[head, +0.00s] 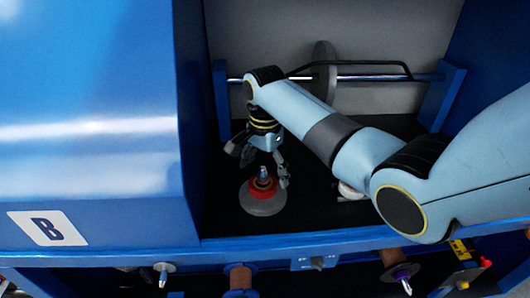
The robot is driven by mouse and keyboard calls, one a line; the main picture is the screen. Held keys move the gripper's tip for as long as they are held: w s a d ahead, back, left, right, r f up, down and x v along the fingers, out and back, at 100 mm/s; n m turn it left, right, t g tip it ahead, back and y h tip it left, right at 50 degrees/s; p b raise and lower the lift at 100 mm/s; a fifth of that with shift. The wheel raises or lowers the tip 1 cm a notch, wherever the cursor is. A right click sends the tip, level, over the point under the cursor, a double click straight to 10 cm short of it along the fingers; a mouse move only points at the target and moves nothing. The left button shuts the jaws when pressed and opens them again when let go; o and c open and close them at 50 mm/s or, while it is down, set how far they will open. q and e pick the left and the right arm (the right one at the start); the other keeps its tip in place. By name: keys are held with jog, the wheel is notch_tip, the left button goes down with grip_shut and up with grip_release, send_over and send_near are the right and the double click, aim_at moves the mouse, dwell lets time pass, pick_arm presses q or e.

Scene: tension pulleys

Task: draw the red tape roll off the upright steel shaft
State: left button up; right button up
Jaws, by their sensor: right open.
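The red tape roll (262,190) sits low around the upright steel shaft (263,172), on a round grey base disc (263,207). The shaft's top shows above the roll. My right gripper (263,172) is open just above the roll, pointing down, with a finger on either side of the shaft. I cannot tell whether a finger touches the roll. My left gripper is not in view.
Blue walls enclose the black recess floor (320,215). Behind my right arm, a horizontal steel rod (360,77) carries a grey disc (324,60). A whitish round part (350,191) is partly hidden by my arm. Several spindles line the front, including one (163,270) at left.

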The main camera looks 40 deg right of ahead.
aim_at(265, 180)
jog(key=shift+f, duration=1.75)
jog(key=c, duration=1.3)
jog(key=shift+r+p, duration=1.75)
jog(key=shift+p, duration=0.4)
